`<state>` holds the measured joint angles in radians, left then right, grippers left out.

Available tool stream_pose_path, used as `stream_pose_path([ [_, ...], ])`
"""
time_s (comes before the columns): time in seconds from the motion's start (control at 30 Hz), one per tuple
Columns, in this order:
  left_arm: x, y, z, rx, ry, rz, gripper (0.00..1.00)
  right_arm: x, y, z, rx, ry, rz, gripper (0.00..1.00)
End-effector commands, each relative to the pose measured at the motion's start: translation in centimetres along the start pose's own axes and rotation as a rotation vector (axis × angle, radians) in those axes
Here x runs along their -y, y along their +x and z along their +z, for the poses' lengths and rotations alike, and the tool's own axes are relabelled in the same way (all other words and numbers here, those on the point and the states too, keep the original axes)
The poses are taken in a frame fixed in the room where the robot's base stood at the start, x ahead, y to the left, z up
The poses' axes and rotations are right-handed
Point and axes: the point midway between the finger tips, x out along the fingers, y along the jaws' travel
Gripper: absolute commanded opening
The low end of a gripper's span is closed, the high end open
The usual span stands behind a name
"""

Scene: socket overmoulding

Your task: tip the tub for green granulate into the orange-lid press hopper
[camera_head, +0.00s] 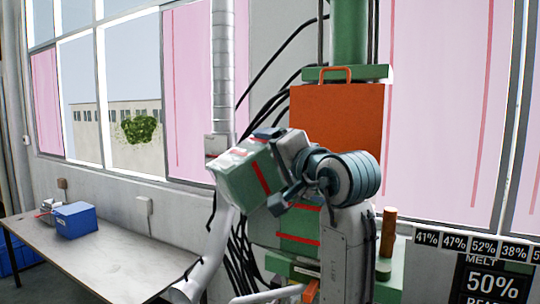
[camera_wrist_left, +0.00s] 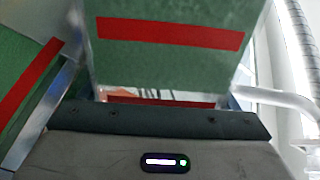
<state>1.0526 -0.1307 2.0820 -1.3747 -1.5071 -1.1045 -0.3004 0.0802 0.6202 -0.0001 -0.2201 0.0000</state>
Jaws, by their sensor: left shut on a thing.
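The tub for green granulate (camera_head: 240,180), a green box with a red stripe, is tilted in the air left of the press in the head view. My left gripper (camera_head: 266,168) is shut on it. In the left wrist view a green wall with a red band (camera_wrist_left: 170,62) fills the middle, close to the gripper. The orange lid (camera_head: 335,108) of the press hopper stands upright with its handle at the top. The hopper's mouth is hidden behind my arm, and the tub's inside does not show. My right gripper is not in view.
A green press part with a red stripe (camera_head: 285,222) lies below the tub. A grey table (camera_head: 110,260) with a blue box (camera_head: 75,220) is at the left. Black cables hang beside the press. A screen (camera_head: 492,282) stands at the lower right.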

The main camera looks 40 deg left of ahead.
Motion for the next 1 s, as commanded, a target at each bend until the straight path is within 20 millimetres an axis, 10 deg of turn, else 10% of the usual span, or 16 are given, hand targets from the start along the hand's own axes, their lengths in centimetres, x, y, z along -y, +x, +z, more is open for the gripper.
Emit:
stream_pose_path([
  [1.0,-0.44,0.02,-0.68,-0.003,0.035,0.006,0.24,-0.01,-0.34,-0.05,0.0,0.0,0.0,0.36],
])
